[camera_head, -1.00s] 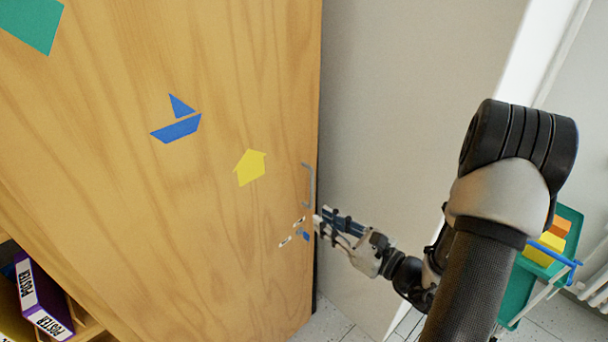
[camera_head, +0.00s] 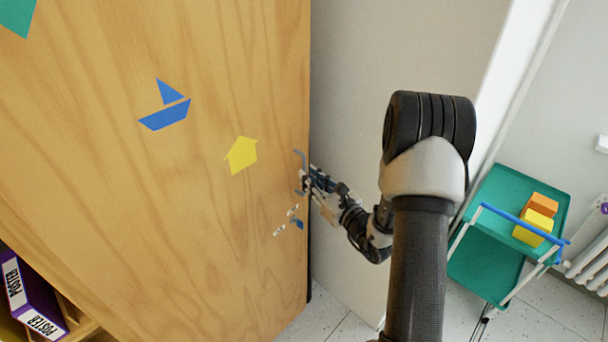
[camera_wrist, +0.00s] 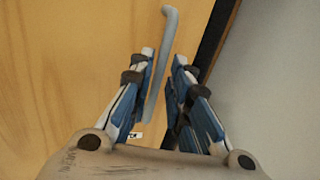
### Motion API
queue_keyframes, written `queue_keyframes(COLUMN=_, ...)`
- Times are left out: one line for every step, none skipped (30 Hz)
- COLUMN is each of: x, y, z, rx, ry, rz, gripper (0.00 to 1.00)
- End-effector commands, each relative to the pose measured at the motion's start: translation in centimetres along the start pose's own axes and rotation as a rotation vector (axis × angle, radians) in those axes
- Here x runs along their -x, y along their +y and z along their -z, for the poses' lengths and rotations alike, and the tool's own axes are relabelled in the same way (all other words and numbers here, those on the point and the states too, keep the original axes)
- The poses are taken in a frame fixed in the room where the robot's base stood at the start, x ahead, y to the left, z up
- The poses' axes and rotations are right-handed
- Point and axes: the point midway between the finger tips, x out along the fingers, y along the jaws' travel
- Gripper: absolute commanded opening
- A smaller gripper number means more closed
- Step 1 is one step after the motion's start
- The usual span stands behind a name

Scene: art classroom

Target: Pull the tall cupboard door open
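The tall cupboard door (camera_head: 215,220) is light wood with blue, yellow and green paper shapes on it. It looks closed, with a dark gap along its right edge. Its grey bar handle (camera_head: 301,170) stands upright near that edge, and in the wrist view the handle (camera_wrist: 169,45) rises between the fingers. My gripper (camera_head: 306,180) is at the handle's lower half in the head view. In the wrist view my gripper (camera_wrist: 164,58) is open, one finger on each side of the bar.
A green trolley (camera_head: 490,195) with a yellow block (camera_head: 533,228) and an orange block (camera_head: 541,204) stands at right. A pale wall panel (camera_head: 400,60) is beside the door. Purple binders (camera_head: 32,297) sit on a low shelf at lower left.

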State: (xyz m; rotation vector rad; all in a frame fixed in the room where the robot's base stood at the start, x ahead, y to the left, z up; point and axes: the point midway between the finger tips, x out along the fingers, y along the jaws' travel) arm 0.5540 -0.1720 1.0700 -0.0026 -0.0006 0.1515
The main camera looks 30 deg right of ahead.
Motion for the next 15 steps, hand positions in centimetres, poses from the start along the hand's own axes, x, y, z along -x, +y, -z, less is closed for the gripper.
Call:
queue_keyframes(x=-0.9, y=0.2, z=0.1, rx=0.0, ry=-0.001, rz=-0.004, gripper=0.17)
queue_keyframes(x=-1.4, y=0.1, z=0.1, rx=0.001, ry=-0.001, rz=-0.003, gripper=0.17)
queue_keyframes(x=-1.9, y=0.1, z=0.1, rx=0.002, ry=-0.001, rz=-0.003, gripper=0.17)
queue_keyframes(x=-2.2, y=0.1, z=0.1, rx=0.001, ry=0.0, rz=-0.002, gripper=0.17)
queue_keyframes(x=-2.5, y=0.1, z=0.1, rx=0.001, ry=0.001, rz=-0.002, gripper=0.17)
queue_keyframes(x=-2.8, y=0.1, z=0.1, rx=0.0, ry=0.0, rz=-0.002, gripper=0.17)
queue_keyframes(x=-3.0, y=0.1, z=0.0, rx=0.0, ry=0.0, rz=-0.002, gripper=0.17)
queue_keyframes(x=-3.2, y=0.1, z=0.0, rx=-0.001, ry=0.0, rz=-0.001, gripper=0.17)
queue_keyframes(x=-3.3, y=0.0, z=0.0, rx=-0.001, ry=0.0, rz=-0.001, gripper=0.17)
queue_keyframes(x=-3.4, y=0.0, z=0.0, rx=-0.001, ry=0.0, rz=0.0, gripper=0.17)
queue_keyframes(x=-3.4, y=0.0, z=0.0, rx=-0.001, ry=0.0, rz=0.0, gripper=0.17)
queue_keyframes(x=-3.5, y=0.0, z=0.0, rx=-0.001, ry=0.001, rz=0.0, gripper=0.17)
queue_keyframes(x=-3.5, y=0.0, z=0.0, rx=-0.001, ry=0.001, rz=0.0, gripper=0.17)
queue_keyframes(x=-3.5, y=0.0, z=0.0, rx=-0.001, ry=0.001, rz=0.0, gripper=0.17)
queue_keyframes(x=-3.5, y=0.0, z=0.0, rx=-0.001, ry=0.001, rz=0.0, gripper=0.17)
